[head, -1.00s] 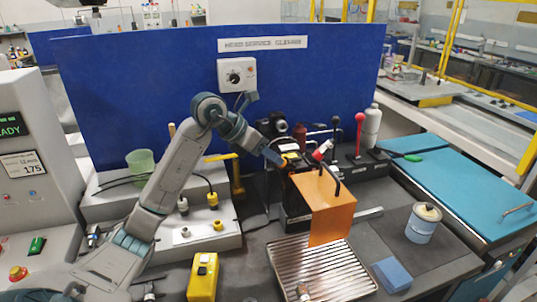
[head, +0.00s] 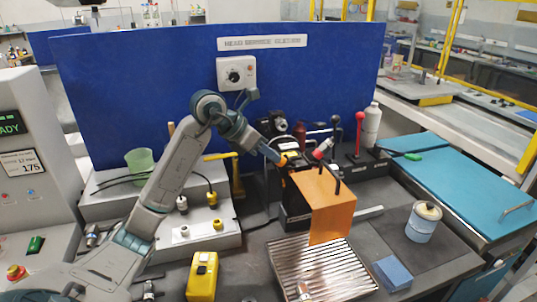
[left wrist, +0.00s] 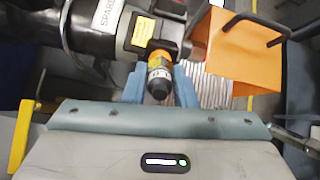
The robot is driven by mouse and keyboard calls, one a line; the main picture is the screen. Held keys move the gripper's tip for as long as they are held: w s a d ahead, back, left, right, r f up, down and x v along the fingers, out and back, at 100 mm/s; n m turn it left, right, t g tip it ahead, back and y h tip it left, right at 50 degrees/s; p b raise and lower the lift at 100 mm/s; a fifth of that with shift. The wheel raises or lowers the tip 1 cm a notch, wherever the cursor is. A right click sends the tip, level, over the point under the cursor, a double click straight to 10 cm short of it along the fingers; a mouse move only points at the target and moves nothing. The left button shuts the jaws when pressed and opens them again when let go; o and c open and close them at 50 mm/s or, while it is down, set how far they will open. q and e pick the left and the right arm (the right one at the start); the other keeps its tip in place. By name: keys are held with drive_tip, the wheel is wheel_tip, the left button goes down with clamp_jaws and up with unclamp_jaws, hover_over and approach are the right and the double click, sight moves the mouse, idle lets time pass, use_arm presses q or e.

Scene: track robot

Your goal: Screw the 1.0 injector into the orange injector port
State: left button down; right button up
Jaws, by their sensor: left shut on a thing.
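My left gripper (head: 284,160) reaches down at the black machine in the middle of the bench. In the left wrist view, my left gripper (left wrist: 158,88) is shut on an injector (left wrist: 158,82) with a black cap, a pale label band and an orange part. The label is too small to read. The injector stands against the side of a dark cylinder with a yellow sticker. I cannot tell whether the orange part is the injector's body or the port's ring, so the port and the depth of seating are not clear. My right gripper is not in view.
An orange sheet (head: 325,200) hangs over the machine's front, close to my left gripper. A ribbed metal tray (head: 320,262), a yellow device (head: 202,275), a blue block (head: 392,272) and a white-and-blue can (head: 422,222) lie around. A blue panel (head: 130,85) stands behind.

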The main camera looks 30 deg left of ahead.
use_arm(q)
drive_tip(key=shift+f+m, duration=0.2)
drive_tip(key=shift+m, duration=0.4)
drive_tip(key=shift+m+b, duration=0.4)
drive_tip(key=shift+b, duration=0.15)
drive_tip(key=m+b, duration=0.1)
drive_tip(key=m, duration=0.2)
drive_tip(key=shift+b, duration=0.3)
drive_tip(key=m+b, duration=0.2)
drive_tip(key=m, duration=0.2)
drive_tip(key=shift+m, duration=0.4)
drive_tip(key=shift+r+m, duration=0.1)
drive_tip(key=shift+m, duration=0.6)
drive_tip(key=c, duration=1.3)
unclamp_jaws()
drive_tip(key=shift+o, duration=1.3)
drive_tip(key=shift+d, duration=0.1)
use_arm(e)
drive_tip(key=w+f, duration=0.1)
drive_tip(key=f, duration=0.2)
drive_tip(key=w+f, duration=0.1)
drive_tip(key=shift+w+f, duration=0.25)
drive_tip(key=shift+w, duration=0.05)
